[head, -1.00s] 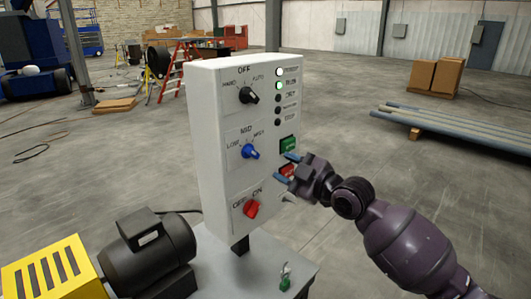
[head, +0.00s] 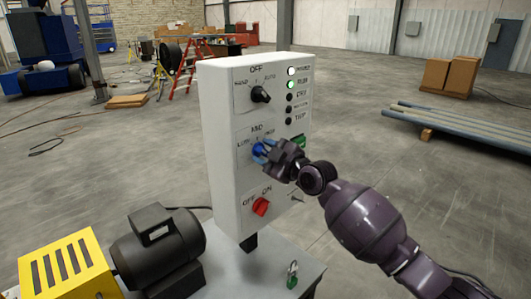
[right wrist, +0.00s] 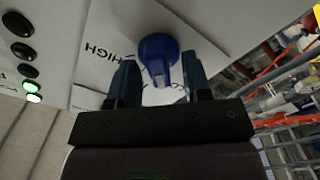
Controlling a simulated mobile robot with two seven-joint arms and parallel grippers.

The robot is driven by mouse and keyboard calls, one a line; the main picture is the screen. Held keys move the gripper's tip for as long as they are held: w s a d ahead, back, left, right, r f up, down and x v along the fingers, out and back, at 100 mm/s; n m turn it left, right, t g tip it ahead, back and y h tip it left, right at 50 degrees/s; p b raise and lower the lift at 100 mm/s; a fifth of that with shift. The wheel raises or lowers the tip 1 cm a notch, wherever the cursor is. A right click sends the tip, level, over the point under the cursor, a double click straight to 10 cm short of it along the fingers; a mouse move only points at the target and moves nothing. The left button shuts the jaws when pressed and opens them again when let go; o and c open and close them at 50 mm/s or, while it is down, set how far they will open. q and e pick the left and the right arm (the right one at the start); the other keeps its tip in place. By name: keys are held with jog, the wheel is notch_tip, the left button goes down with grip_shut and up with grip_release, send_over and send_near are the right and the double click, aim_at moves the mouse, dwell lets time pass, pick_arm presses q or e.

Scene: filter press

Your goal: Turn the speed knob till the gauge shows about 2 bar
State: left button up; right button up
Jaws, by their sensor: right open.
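The blue speed knob (head: 258,150) sits mid-height on the white control box, under a MID label with LOW and HIGH at its sides. In the head view my right gripper (head: 264,153) is in front of it and partly covers it. In the right wrist view the knob (right wrist: 158,52) shows between the two open fingers of the gripper (right wrist: 158,78), one on each side. I cannot tell whether the fingers touch it. The gauge is not in these views. My left gripper is not in view.
The control box (head: 222,165) also carries a black selector (head: 260,94) above and a red switch (head: 261,207) below. The top white and green lamps are lit. A green button is partly behind my gripper. A black motor (head: 155,247) and yellow guard (head: 70,272) stand at left.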

grip_shut()
dwell(0.3)
jog(key=shift+m, duration=0.3)
jog(key=m, duration=0.3)
jog(key=shift+w, duration=0.1)
jog(key=m, duration=0.5)
jog(key=shift+d, duration=0.1)
jog(key=shift+w, duration=0.1)
dwell(0.4)
grip_release()
